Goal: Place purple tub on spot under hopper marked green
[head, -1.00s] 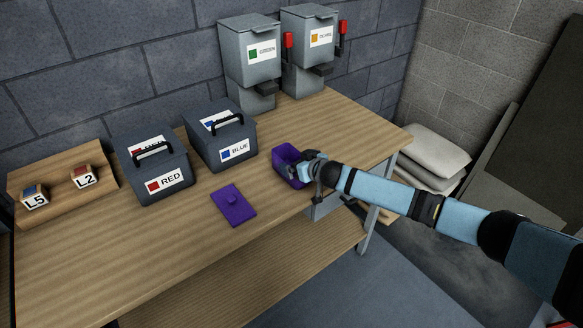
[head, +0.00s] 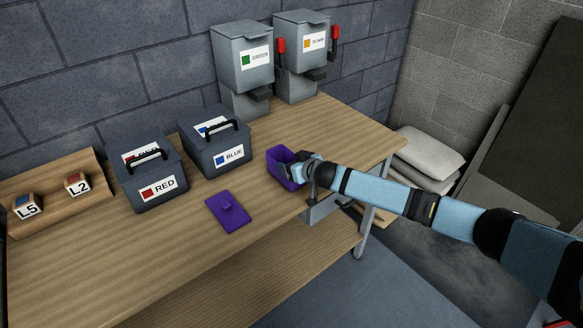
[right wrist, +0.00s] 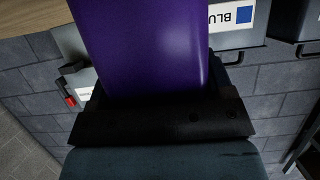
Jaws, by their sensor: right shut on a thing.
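The purple tub (head: 280,162) is open-topped and upright at the right part of the workbench, in front of the hoppers. My right gripper (head: 304,169) is shut on the tub's right side. The tub (right wrist: 140,45) fills the middle of the right wrist view between the fingers. The hopper marked green (head: 243,62) stands at the back against the wall, with a dark spout low on its right front. The spot under its spout looks empty of any tub. I cannot tell for sure whether the tub touches the bench. My left gripper is not in view.
A purple lid (head: 228,209) lies on the workbench (head: 140,245). A blue-labelled box (head: 214,140) and a red-labelled box (head: 147,172) stand left of the tub. The ochre hopper (head: 300,55) is beside the green one. Blocks L5 (head: 27,207) and L2 (head: 77,184) sit far left.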

